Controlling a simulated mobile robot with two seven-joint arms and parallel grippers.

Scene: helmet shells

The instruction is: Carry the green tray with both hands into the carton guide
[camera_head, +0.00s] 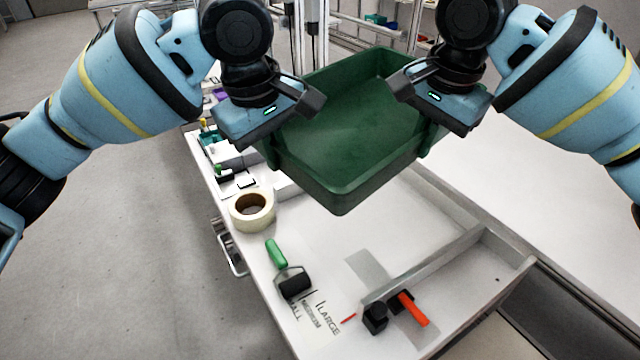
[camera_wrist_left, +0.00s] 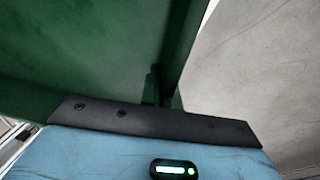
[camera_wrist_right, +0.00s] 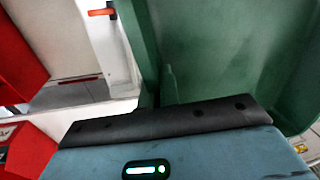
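The green tray (camera_head: 345,190) is empty and hangs above the white bench in the head view, one corner towards me. My left gripper (camera_head: 292,104) is shut on the tray's left rim. My right gripper (camera_head: 412,92) is shut on its right rim. The tray's wall runs into the gripper in the left wrist view (camera_wrist_left: 90,55) and in the right wrist view (camera_wrist_right: 225,50). The outer fingers are largely hidden. A raised pale rail (camera_head: 430,263) on the bench, near the size lettering, may be part of the carton guide; I cannot tell for certain.
A tape roll (camera_head: 252,210), a green-handled roller (camera_head: 278,256) and a black clamp with an orange handle (camera_head: 412,308) lie on the bench (camera_head: 310,235). Small items stand along its left edge. A wide white surface (camera_head: 540,190) lies to the right. Open floor is left.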

